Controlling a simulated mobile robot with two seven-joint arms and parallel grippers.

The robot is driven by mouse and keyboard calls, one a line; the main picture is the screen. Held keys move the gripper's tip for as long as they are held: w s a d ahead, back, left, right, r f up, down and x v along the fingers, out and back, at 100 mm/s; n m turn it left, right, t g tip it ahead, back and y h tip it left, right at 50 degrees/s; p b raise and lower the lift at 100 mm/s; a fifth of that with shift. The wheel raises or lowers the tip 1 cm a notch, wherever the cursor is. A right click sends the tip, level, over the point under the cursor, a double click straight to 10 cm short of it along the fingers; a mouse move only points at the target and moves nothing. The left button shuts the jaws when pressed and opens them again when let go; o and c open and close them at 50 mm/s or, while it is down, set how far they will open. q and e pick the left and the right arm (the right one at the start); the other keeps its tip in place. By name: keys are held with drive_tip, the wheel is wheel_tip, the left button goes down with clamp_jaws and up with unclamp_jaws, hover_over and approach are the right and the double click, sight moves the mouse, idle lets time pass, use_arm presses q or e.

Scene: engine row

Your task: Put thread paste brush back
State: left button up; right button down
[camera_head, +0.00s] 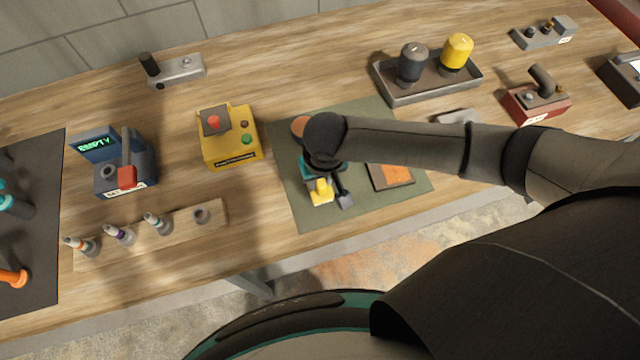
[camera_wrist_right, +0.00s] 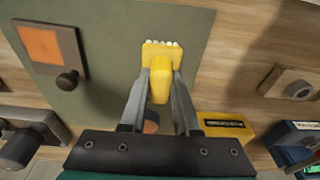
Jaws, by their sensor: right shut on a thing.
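The thread paste brush (camera_wrist_right: 160,82) is yellow, with a row of white bristle tips at its far end. It also shows in the head view (camera_head: 320,191) over the green mat. My right gripper (camera_wrist_right: 160,95) is shut on it, one grey finger on each side. In the head view my right gripper (camera_head: 329,190) is partly hidden by its own wrist. Whether the brush touches the mat cannot be told. A wooden rack (camera_head: 180,229) holds several small tubes on the left and has an empty socket (camera_head: 202,215) at its right end. My left gripper is out of view.
The green mat (camera_head: 290,205) also bears an orange plate (camera_head: 391,177). A yellow button box (camera_head: 230,140) and a blue device reading "EMPTY" (camera_head: 110,165) stand left of it. A tray with two canisters (camera_head: 430,90) and a red block (camera_head: 537,103) stand at right.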

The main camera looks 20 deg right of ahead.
sight(323, 187)
drive_tip(key=shift+f, duration=1.3)
drive_tip(key=shift+f, duration=0.2)
drive_tip(key=c, duration=0.6)
unclamp_jaws()
drive_tip(key=shift+c, duration=0.2)
drive_tip(key=r, duration=0.4)
drive_tip(key=s+r+p, duration=0.1)
drive_tip(key=r, duration=0.7)
drive_tip(key=shift+s+r, duration=0.15)
drive_tip(key=shift+s, duration=0.25)
